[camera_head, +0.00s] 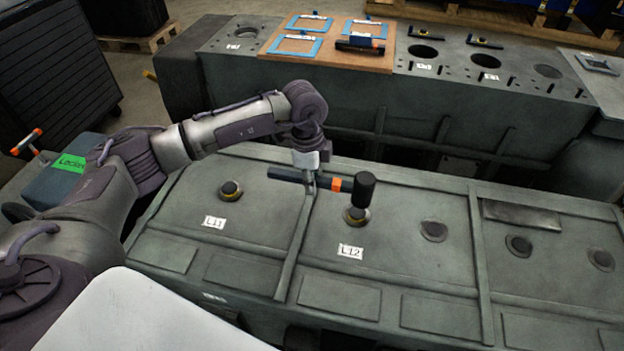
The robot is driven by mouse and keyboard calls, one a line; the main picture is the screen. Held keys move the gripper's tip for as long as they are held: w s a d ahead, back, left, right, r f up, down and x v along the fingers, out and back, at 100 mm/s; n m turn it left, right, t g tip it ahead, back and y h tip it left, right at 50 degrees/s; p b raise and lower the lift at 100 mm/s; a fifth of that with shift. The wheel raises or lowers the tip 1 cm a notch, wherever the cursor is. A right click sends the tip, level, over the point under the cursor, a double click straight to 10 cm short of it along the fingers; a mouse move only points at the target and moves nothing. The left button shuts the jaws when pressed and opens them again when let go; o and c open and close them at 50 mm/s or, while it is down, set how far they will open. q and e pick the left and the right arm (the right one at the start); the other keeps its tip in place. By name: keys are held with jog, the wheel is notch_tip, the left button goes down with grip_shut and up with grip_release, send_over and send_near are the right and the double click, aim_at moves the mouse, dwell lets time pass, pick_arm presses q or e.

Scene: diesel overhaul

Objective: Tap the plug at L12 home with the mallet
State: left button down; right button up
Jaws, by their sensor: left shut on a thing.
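My left gripper (311,181) is shut on the handle of the mallet (364,190), above the green engine casing (420,220). The mallet has a dark handle with an orange band and a black cylindrical head at its right end. The plug at L12 (356,217) is a dark round cap with a yellowish ring, behind its white L12 label (350,252). The mallet head shows directly over this plug and hides part of its top. I cannot tell whether they touch. My right gripper is not in view.
A similar plug sits at L11 (230,191), left of a raised rib. Several dark round covers, one of them (433,231), lie to the right. A second engine block (450,110) stands behind, with a brown board (270,50) on top. A green-labelled box (60,188) is at left.

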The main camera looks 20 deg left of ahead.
aim_at(312, 208)
pick_arm(q)
jog(key=shift+a+r, duration=0.1)
jog(key=shift+r, duration=0.15)
jog(key=shift+f, duration=0.1)
notch_tip(312, 208, down, 7)
jog(key=b, duration=0.4)
jog(key=shift+s+b, duration=0.1)
jog(key=shift+b, duration=0.25)
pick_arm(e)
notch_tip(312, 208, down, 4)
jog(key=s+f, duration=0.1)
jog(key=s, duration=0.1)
pick_arm(q)
jog(key=shift+r+p, duration=0.45)
jog(key=shift+p, duration=0.05)
jog(key=shift+r, duration=0.25)
notch_tip(312, 208, up, 4)
jog(key=p, duration=0.3)
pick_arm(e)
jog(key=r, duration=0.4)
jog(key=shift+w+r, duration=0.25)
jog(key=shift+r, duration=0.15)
